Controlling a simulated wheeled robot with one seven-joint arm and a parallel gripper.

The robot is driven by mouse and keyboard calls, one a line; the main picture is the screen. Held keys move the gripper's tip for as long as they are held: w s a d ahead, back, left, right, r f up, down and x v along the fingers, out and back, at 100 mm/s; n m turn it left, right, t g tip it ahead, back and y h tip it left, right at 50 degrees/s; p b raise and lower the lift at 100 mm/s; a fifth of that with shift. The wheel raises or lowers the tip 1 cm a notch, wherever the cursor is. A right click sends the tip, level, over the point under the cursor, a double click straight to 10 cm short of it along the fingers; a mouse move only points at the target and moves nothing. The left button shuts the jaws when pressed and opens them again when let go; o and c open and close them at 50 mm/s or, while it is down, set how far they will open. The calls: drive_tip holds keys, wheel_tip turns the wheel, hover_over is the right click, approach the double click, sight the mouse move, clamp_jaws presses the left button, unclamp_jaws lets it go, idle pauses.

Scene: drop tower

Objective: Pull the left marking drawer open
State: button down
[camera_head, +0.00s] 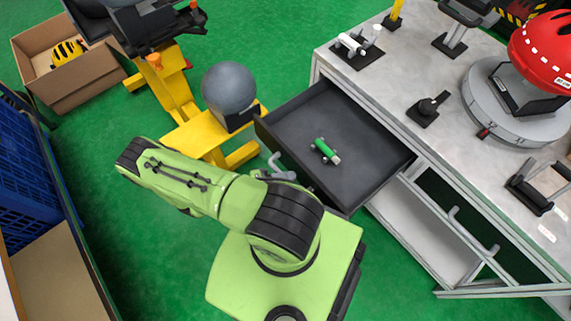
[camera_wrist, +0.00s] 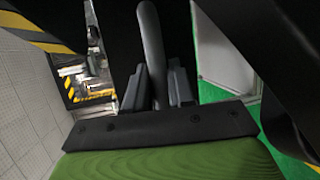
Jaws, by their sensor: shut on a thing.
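The left marking drawer (camera_head: 345,165) stands pulled out from the workbench, its dark inside showing from above. A green marker-like cylinder (camera_head: 325,150) lies in it. The drawer's curved grey handle (camera_head: 277,162) shows at the front, partly hidden by my green arm. In the wrist view the handle (camera_wrist: 151,40) runs down between the two fingers of my gripper (camera_wrist: 158,88), which is shut on it. In the head view my arm mostly hides the gripper.
A yellow stand with a grey ball (camera_head: 229,88) is close to the drawer's left corner. The workbench (camera_head: 400,75) carries several tools and a red helmet (camera_head: 545,50). A cardboard box (camera_head: 65,65) and a blue crate (camera_head: 25,170) stand at left. Green floor is clear between.

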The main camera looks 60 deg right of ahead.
drive_tip(key=c, duration=1.1)
unclamp_jaws()
drive_tip(key=shift+o, duration=0.2)
drive_tip(key=v, duration=1.5)
drive_tip(key=shift+w+a, duration=0.25)
drive_tip(key=shift+w, duration=0.05)
drive_tip(key=shift+w+a, duration=0.1)
